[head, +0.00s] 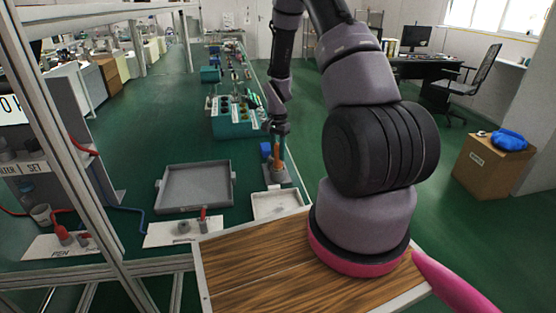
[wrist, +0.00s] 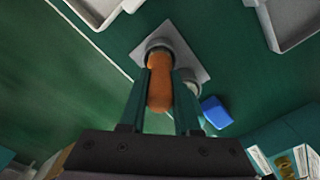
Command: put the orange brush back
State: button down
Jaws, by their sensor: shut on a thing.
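The orange brush (wrist: 159,85) is upright between the fingers of my gripper (wrist: 163,75), which is shut on it. In the head view the brush (head: 277,160) hangs below my gripper (head: 279,140). A round grey holder (wrist: 160,44) on a square pale plate lies right at the brush's far end. In the head view the holder (head: 279,175) stands directly under the brush. The brush's lower end is hidden, so I cannot tell how deep it sits in the holder.
A blue block (wrist: 215,112) stands close beside the holder. A second round cup (wrist: 188,78) is partly hidden behind a finger. A large grey tray (head: 194,187) lies to the left and a small pale tray (head: 277,204) nearer. A teal rack (head: 236,122) stands behind.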

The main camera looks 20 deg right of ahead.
aim_at(278, 161)
jog(key=shift+f, duration=1.4)
jog(key=shift+f, duration=0.1)
jog(key=c, duration=0.6)
grip_release()
